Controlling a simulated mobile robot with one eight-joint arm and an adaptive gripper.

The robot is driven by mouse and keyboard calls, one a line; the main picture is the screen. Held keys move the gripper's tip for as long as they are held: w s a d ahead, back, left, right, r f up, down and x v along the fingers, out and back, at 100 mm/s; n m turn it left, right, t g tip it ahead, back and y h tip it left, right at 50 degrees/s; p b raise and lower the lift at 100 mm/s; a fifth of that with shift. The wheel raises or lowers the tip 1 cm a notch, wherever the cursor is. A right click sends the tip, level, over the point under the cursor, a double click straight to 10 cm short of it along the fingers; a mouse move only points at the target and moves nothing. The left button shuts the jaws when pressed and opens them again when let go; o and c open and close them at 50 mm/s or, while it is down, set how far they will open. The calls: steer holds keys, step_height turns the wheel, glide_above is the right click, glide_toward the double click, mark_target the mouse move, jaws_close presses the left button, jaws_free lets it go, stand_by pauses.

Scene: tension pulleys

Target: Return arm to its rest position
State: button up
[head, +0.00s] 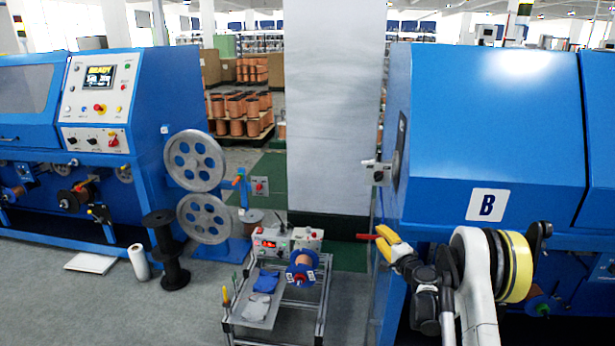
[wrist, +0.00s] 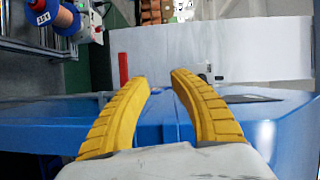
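My gripper (head: 388,243) has yellow fingers and is at the right of the head view, in front of the blue machine marked B (head: 487,205). My arm comes in from the lower right, bent, with the fingers toward the left. In the wrist view my gripper (wrist: 160,82) has its two ribbed yellow fingers apart, with nothing between them. The blue machine's surface (wrist: 75,125) shows behind and below the fingers there.
A metal cart (head: 257,311) with a blue copper-wire spool (head: 302,262) stands left of my gripper. A white pillar (head: 333,110) is behind it. Two grey pulleys (head: 195,161) are on the left machine (head: 140,150). Grey floor lies in front.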

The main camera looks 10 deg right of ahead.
steer(key=s+a+r+n+g+y, duration=0.25)
steer(key=s+a+r+n, duration=0.25)
steer(key=a+r, duration=0.65)
steer(key=s+a+r+n+g, duration=0.35)
steer(key=s+r, duration=0.35)
steer(key=s, duration=0.3)
steer(key=s+a+r+n+g+h, duration=0.1)
steer(key=s+a+n, duration=0.1)
steer(key=s, duration=0.7)
steer(key=s+a+r+n+g+h, duration=0.1)
steer(key=s+a+n, duration=0.1)
steer(key=s, duration=0.7)
steer(key=s+d+f+n+g+h, duration=0.1)
steer(key=s+f, duration=0.1)
steer(key=s, duration=0.6)
steer(key=s+d+f+n+g+h, duration=0.1)
steer(key=s+f+h, duration=0.1)
steer(key=s, duration=0.6)
steer(key=shift+s+d+f+n, duration=0.15)
steer(key=shift+d+f+n, duration=0.2)
steer(key=shift+f, duration=0.45)
